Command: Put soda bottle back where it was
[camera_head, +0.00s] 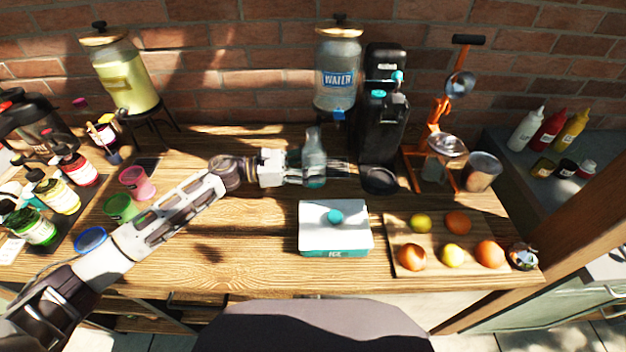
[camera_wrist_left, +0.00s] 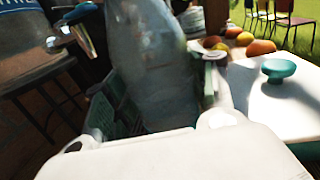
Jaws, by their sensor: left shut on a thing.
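A clear soda bottle (camera_head: 313,160) stands upright in the middle of the table, in front of the water dispenser. My left gripper (camera_head: 316,173) reaches in from the left and is shut around the bottle. In the left wrist view the bottle (camera_wrist_left: 150,65) fills the space between the two fingers, and its ends run out of the picture or behind the gripper body. I cannot tell whether the bottle's base touches the table. My right gripper is not in view.
A water dispenser (camera_head: 338,78) and a black machine (camera_head: 384,115) stand behind. An ice box (camera_head: 335,228) with a teal knob sits in front. A fruit board (camera_head: 437,262) is at right. Colored cups (camera_head: 136,181) and syrup bottles (camera_head: 62,196) are at left.

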